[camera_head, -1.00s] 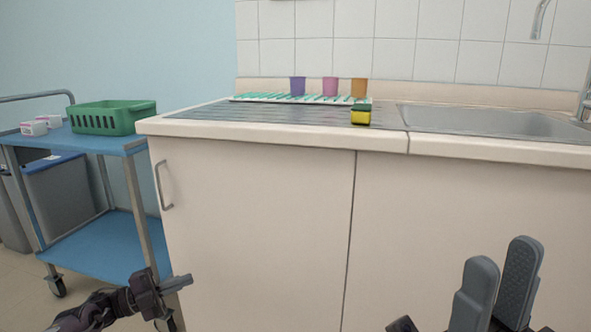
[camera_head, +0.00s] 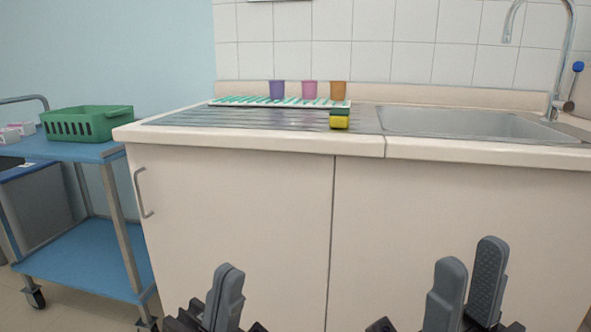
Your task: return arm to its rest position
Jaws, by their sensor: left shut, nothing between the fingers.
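My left gripper (camera_head: 226,292) is low in the head view, left of centre, in front of the cabinet door. Its fingers point up, lie together and hold nothing. My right gripper (camera_head: 466,285) is at the lower right, in front of the other cabinet door. Its two fingers point up with a small gap between them, and nothing shows in it. Both grippers are below the counter's front edge and apart from each other.
The counter (camera_head: 260,142) holds a white and green rack (camera_head: 240,102), a purple cup (camera_head: 277,90), a pink cup (camera_head: 309,90), an orange cup (camera_head: 340,91), a yellow-green sponge (camera_head: 340,119) and a sink (camera_head: 465,123). A blue trolley (camera_head: 85,270) with a green basket (camera_head: 88,123) stands left.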

